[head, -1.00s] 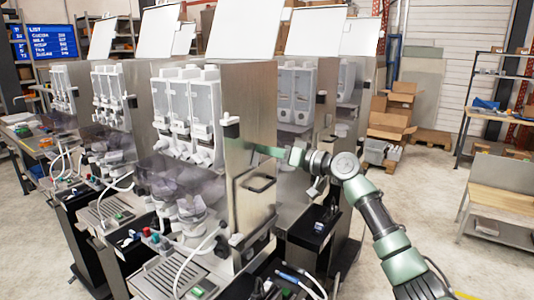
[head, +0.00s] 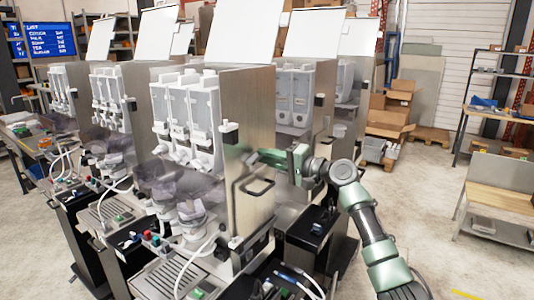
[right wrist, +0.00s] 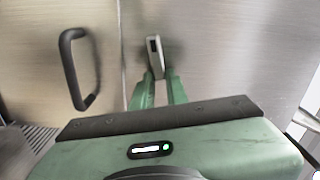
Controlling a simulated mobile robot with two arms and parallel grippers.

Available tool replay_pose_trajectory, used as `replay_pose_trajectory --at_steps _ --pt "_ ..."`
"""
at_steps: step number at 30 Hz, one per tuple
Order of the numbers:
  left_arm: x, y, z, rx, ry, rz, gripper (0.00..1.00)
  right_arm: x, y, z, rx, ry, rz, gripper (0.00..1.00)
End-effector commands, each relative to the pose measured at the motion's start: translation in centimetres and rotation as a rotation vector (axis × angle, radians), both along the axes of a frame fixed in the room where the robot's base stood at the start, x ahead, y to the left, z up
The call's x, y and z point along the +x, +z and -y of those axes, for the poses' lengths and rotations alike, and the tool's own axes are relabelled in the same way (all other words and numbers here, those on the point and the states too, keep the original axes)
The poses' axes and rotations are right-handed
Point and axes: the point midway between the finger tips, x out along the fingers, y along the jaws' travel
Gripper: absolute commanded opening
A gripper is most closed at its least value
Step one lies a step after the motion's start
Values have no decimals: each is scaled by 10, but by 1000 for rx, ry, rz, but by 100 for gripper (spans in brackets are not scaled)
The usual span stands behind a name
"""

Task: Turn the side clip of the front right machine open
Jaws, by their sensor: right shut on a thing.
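The front right machine (head: 248,105) stands in the middle of the head view, its metal side facing right. The side clip (right wrist: 155,47) is a small pale grey piece with a dark slot, near the seam of the side panels in the right wrist view. My right gripper (head: 251,158) reaches in from the right against this side, above the black handle (head: 257,187). In the right wrist view its green fingers (right wrist: 157,88) are shut on the clip, whose end sticks out past them. The gripped part is hidden between the fingers. My left gripper is out of view.
The black handle (right wrist: 75,70) is close to the left of the fingers in the right wrist view. Another machine (head: 297,95) stands close behind. Tubes (head: 300,280) lie low in front. The floor at the right (head: 430,190) is clear up to a bench (head: 500,195).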

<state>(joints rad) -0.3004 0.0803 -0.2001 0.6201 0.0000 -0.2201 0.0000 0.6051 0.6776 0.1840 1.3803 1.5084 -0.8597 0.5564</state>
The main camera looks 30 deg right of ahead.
Motion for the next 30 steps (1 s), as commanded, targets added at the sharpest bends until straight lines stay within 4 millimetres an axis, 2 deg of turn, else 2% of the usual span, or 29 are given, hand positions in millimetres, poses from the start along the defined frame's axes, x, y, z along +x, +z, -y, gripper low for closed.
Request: replay_pose_trajectory --at_steps 12,29,30 --pt "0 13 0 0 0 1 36 0 -1 1 178 -2 -72 0" --pt "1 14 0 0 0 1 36 0 -2 1 203 -1 -83 0" --pt "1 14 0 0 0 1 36 0 -2 1 203 -1 -83 23"
